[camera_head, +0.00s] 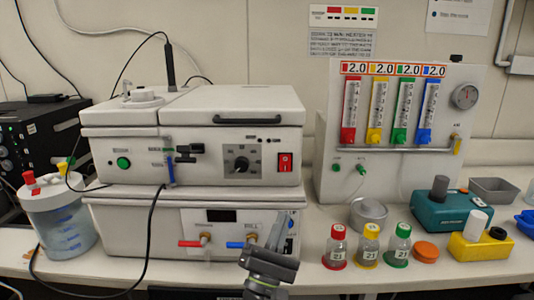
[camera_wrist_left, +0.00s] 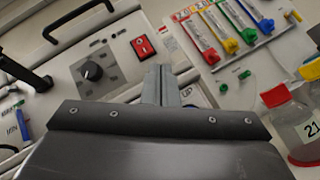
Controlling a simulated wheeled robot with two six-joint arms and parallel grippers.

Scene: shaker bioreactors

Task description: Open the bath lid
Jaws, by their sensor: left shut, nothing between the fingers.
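The bath is the upper white unit (camera_head: 210,170), and its lid (camera_head: 246,103) lies flat and closed on top. A black bar handle (camera_head: 247,121) runs along the lid's front edge; it also shows at the upper left in the left wrist view (camera_wrist_left: 76,20). My left gripper (camera_head: 283,225) is in front of the lower unit, below and a little right of the handle, apart from the lid. Its fingers (camera_wrist_left: 161,84) are shut with nothing between them. My right gripper is not in view.
The bath front has a black dial (camera_head: 242,164) and a red switch (camera_head: 285,162). The lower unit (camera_head: 125,225) has red and blue taps. Right of it stand capped bottles (camera_head: 367,245) and a flowmeter panel (camera_head: 400,175). A white jar (camera_head: 60,220) stands left. A black cable hangs in front.

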